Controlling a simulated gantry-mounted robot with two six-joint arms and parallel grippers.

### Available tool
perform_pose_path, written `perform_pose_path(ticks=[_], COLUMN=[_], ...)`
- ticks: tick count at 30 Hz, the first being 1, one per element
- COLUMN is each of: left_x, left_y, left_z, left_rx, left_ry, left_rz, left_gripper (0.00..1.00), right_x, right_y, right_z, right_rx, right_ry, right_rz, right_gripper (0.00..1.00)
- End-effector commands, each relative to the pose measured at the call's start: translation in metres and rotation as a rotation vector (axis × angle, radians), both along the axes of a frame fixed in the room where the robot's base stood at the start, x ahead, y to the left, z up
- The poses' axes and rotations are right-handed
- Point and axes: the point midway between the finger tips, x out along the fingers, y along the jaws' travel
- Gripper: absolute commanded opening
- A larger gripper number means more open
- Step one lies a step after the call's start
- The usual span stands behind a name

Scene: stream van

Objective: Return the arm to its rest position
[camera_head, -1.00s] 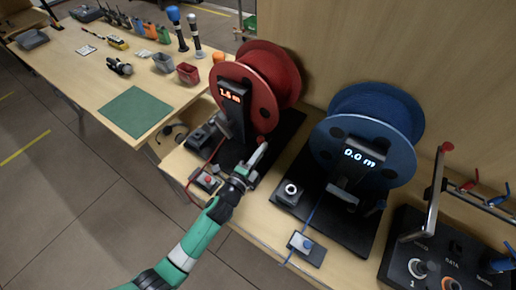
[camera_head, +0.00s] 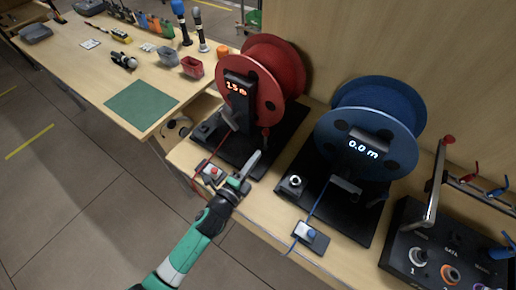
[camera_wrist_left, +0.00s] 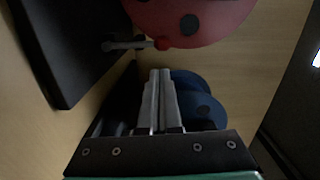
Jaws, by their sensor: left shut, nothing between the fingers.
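My left arm (camera_head: 187,250) is green, white and black and comes in from the bottom of the head view. Its gripper (camera_head: 256,156) is in front of the red cable reel (camera_head: 262,80), above the table and close to the reel's black base. The fingers are shut with nothing between them. In the left wrist view the gripper (camera_wrist_left: 161,75) shows its two grey fingers side by side, with the red reel (camera_wrist_left: 190,15) above and the blue reel (camera_wrist_left: 205,105) behind. My right gripper is not in view.
The blue reel (camera_head: 368,130) reads 0.0 m; the red reel's display (camera_head: 237,88) reads about 1.5 m. Small button boxes (camera_head: 310,237) sit at the table's front edge. A black panel (camera_head: 440,255) is at right. A green mat (camera_head: 141,107) lies on the left table. Floor at lower left is clear.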

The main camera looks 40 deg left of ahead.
Motion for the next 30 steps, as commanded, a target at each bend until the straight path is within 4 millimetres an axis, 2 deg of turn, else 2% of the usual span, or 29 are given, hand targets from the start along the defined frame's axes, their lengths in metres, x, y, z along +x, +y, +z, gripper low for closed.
perform_pose_path(ticks=[3, 7, 25, 28, 29, 30], left_x=[-0.011, -0.017, -0.015, -0.001, 0.006, 0.015], left_y=[-0.005, -0.006, -0.008, -0.012, -0.014, -0.016], left_z=[0.000, 0.000, 0.002, 0.024, 0.037, 0.059], left_rx=[0.000, 0.000, 0.001, 0.004, 0.006, 0.008], left_ry=[0.000, 0.000, -0.005, -0.049, -0.075, -0.119], left_rz=[-0.006, -0.008, -0.012, -0.022, -0.026, -0.031], left_gripper=[0.00, 0.00, 0.00, 0.00, 0.00, 0.00], right_x=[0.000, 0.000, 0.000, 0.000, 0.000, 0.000], right_y=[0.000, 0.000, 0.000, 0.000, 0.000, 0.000], right_z=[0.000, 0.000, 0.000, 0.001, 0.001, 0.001], right_rx=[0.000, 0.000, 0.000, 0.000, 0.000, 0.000], right_ry=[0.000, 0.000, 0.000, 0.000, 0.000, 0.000], right_rz=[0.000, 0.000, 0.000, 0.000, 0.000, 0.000], right_gripper=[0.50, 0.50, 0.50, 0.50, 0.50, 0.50])
